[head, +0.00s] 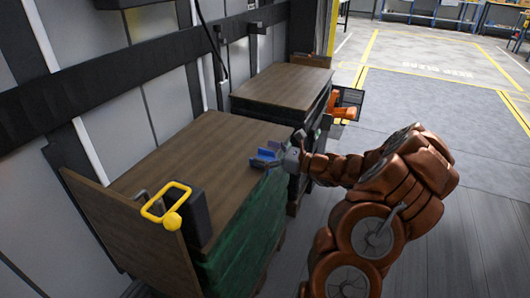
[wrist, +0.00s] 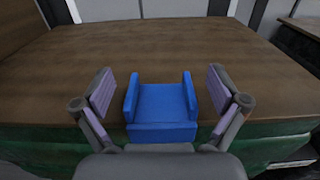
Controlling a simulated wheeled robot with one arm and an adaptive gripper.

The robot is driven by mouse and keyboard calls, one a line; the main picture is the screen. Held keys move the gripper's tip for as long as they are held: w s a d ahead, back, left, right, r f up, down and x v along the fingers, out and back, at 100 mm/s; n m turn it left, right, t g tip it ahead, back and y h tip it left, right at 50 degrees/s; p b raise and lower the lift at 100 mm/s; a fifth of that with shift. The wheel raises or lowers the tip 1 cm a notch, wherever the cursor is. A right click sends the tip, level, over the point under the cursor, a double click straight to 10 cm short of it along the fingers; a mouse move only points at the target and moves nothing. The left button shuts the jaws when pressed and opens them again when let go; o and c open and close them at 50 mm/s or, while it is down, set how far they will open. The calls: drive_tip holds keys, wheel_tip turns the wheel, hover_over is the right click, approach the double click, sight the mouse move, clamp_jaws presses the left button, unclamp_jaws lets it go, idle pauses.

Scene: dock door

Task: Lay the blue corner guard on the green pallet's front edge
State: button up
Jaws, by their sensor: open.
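The blue corner guard (wrist: 160,103) sits at the front edge of the wooden top (wrist: 190,45) of the green-sided pallet (wrist: 60,138) in the wrist view. Part of it lies on the top and a part faces outward over the edge. It also shows in the head view (head: 264,158), small, at the pallet's right edge. My gripper (wrist: 158,88) is open, with one finger on each side of the guard and a visible gap to both. The guard's underside is hidden. The pallet's green side (head: 245,235) shows in the head view.
A second wooden-topped stack (head: 285,85) stands behind. A yellow handle (head: 168,203) and a dark box (head: 197,215) are by the near wooden panel (head: 125,225). An orange object (head: 345,108) lies beyond my gripper. The grey floor at the right is clear.

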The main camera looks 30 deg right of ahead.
drive_tip(key=shift+r, duration=0.1)
drive_tip(key=shift+r, duration=0.3)
drive_tip(key=shift+s+d+r, duration=0.15)
drive_tip(key=shift+s+r, duration=0.05)
drive_tip(key=shift+r, duration=0.1)
drive_tip(key=p+v, duration=0.1)
drive_tip(key=v, duration=1)
drive_tip(key=shift+s+f, duration=0.2)
drive_tip(key=shift+s, duration=0.1)
drive_tip(key=shift+d, duration=0.15)
